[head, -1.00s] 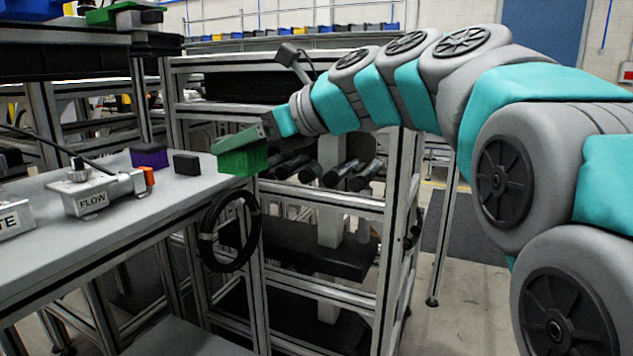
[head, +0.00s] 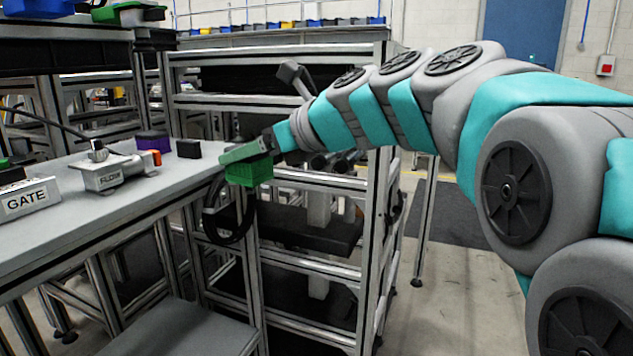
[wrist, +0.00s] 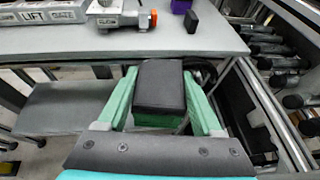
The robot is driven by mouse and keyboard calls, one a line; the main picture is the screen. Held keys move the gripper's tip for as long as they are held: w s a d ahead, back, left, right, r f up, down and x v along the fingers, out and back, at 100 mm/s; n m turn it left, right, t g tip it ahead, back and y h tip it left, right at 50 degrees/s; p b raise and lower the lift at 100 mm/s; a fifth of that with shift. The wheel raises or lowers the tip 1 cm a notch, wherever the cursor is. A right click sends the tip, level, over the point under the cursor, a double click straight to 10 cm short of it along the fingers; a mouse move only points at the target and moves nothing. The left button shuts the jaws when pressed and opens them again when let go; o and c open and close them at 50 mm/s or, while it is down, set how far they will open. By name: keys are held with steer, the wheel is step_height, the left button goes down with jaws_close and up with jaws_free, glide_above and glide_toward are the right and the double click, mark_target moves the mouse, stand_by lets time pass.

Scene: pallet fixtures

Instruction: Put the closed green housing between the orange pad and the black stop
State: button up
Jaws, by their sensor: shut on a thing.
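The green housing (head: 249,173) is held in my gripper (head: 247,152), just off the table's right end in the head view. In the wrist view the housing's black top (wrist: 160,84) sits between the two green fingers (wrist: 158,74), which are shut on it. The orange pad (head: 156,158) is on the right end of the metal FLOW fixture (head: 112,174). The black stop (head: 188,148) is an upright block right of the pad, with a gap of bare table between them. The wrist view also shows the pad (wrist: 153,19) and the stop (wrist: 191,22).
A purple block (head: 153,141) stands behind the gap between pad and stop. A GATE box (head: 27,198) is at the left of the grey table (head: 130,210). A metal rack (head: 375,230) stands behind my gripper. The table's right front corner is bare.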

steer(key=w+d+f+m+t+h, duration=0.2)
steer(key=w+d+f+m+h, duration=0.2)
steer(key=d+f, duration=0.4)
steer(key=w+d+f+m+t+h, duration=0.2)
steer(key=w+d+f+m+h, duration=0.3)
steer(key=d+f, duration=0.4)
steer(key=w+d+f+m+t+h, duration=0.2)
steer(key=w+d+f+m+h, duration=0.2)
steer(key=d+f, duration=0.5)
step_height(320, 180, down, 4)
steer(key=m+h, duration=0.2)
steer(key=shift+w+d+h, duration=0.15)
steer(key=shift+w+h, duration=0.15)
